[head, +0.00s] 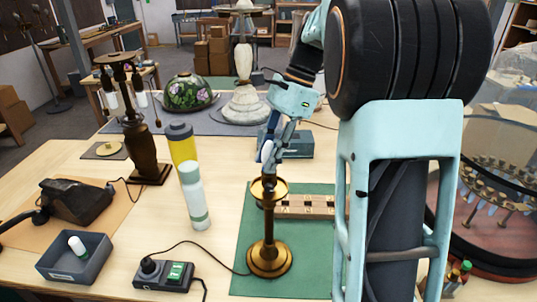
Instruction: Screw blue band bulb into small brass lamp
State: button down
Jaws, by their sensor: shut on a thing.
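The small brass lamp (268,257) stands upright on the green mat, with a round base, a thin stem and a shallow cup at its top. My gripper (270,160) points down above the lamp's cup and is shut on a small pale bulb with blue on it (265,152). The fingers cover much of this bulb, so its band is hard to make out. The bulb's lower end is close over the cup. I cannot tell whether it touches the socket.
A switch box (165,274) with a cord lies in front. A grey tray (55,268) holds a white and green bulb (77,246). A wooden rack (312,207) lies behind the lamp, and a dark lamp (146,150) stands left.

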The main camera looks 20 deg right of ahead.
jog(key=c, duration=1.5)
grip_release()
jog(key=shift+c, duration=0.2)
jog(key=shift+r, duration=0.15)
